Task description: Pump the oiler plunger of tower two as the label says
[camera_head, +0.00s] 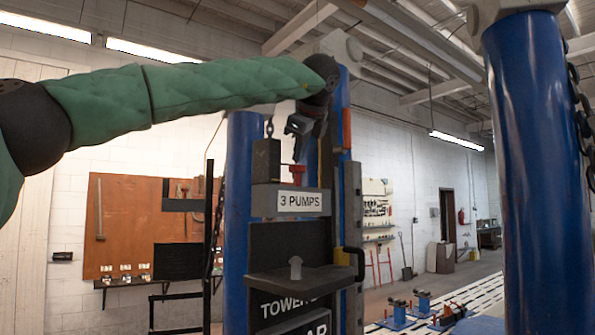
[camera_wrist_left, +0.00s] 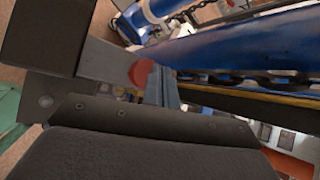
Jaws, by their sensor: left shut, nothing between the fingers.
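The oiler plunger has a red head (camera_head: 297,170) and stands on a grey ledge of the tower with the label "3 PUMPS" (camera_head: 300,201). In the left wrist view the round red head (camera_wrist_left: 140,73) shows beside a grey bracket. My left gripper (camera_head: 299,146) is shut and empty, pointing down just above the red head. I cannot tell whether it touches the head. A sign reading "TOWER" (camera_head: 283,306) sits lower on the tower, its number hidden. My right gripper is not in view.
A dark block (camera_head: 266,160) stands left of the plunger, with a chain above it. A thick blue column (camera_head: 537,180) stands at the right. A tool board (camera_head: 140,225) hangs behind.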

